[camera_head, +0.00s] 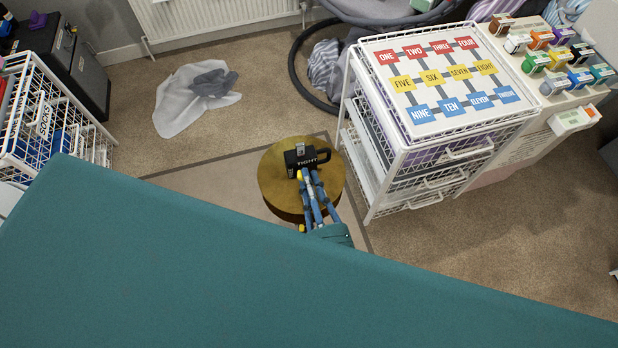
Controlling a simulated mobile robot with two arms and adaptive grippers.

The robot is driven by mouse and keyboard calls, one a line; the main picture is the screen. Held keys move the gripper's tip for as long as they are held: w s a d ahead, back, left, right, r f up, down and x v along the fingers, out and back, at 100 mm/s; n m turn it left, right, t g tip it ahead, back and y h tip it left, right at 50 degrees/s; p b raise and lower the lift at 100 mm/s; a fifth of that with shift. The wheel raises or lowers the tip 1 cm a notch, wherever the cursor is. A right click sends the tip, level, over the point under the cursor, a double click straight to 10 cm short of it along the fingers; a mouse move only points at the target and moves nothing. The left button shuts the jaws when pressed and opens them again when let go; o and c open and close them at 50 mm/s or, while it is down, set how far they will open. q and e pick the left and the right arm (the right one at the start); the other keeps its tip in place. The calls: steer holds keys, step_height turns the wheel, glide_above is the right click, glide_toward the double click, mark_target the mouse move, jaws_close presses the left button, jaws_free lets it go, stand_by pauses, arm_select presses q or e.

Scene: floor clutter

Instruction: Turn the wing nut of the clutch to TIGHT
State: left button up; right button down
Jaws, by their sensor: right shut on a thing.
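The clutch (322,155) is a small black body with a white TIGHT label on its near side and a grey piece on top. It sits on a round gold stool (273,185). My right gripper (304,173) reaches it from the near side, its blue fingers close together at the label. It is shut on a small part there, which I take to be the wing nut. The fingertips largely hide the nut, so its angle cannot be told. My left gripper is not in view.
A white wire drawer unit (437,139) with a number-word top stands close right of the stool. A white wire basket unit (57,120) labelled SOCKS is at left. A pale cloth (190,105) lies on the carpet behind. The near floor is hidden.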

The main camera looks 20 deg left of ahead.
steer(key=m+p, duration=0.1)
steer(key=m, duration=0.3)
steer(key=shift+w+r, duration=0.1)
steer(key=shift+r, duration=0.05)
steer(key=shift+m, duration=2.2)
steer(key=c, duration=1.7)
jaws_free()
steer(key=shift+o, duration=0.2)
steer(key=shift+f, duration=0.2)
steer(key=shift+s+d, duration=0.2)
steer(key=shift+s, duration=0.05)
steer(key=v, duration=1.1)
steer(key=shift+s, duration=0.15)
